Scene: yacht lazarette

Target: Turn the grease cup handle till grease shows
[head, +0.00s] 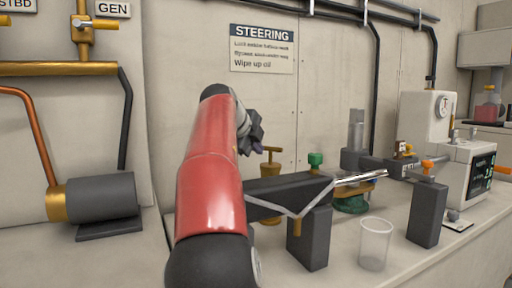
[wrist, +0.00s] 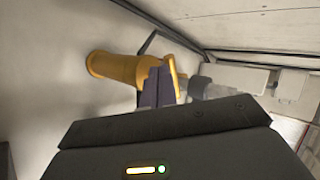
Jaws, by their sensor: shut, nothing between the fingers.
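The brass grease cup (head: 270,168) stands on the bench behind the dark bracket, with its T-shaped handle (head: 271,149) on top. My red arm hides part of the space to its left. My gripper (head: 257,146) is just left of the handle and a little above it. In the wrist view the brass cup body (wrist: 112,68) lies sideways behind the dark fingers (wrist: 158,88), and the handle (wrist: 173,75) shows beside the fingertips. The fingers are together with nothing between them. I cannot tell whether they touch the handle. No grease can be made out.
A dark bracket on a block (head: 310,238) stands in front of the cup. A green-topped fitting (head: 316,160) is to its right. A clear beaker (head: 375,243) and a dark post with an orange top (head: 427,213) stand nearer the bench front. The wall is close behind.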

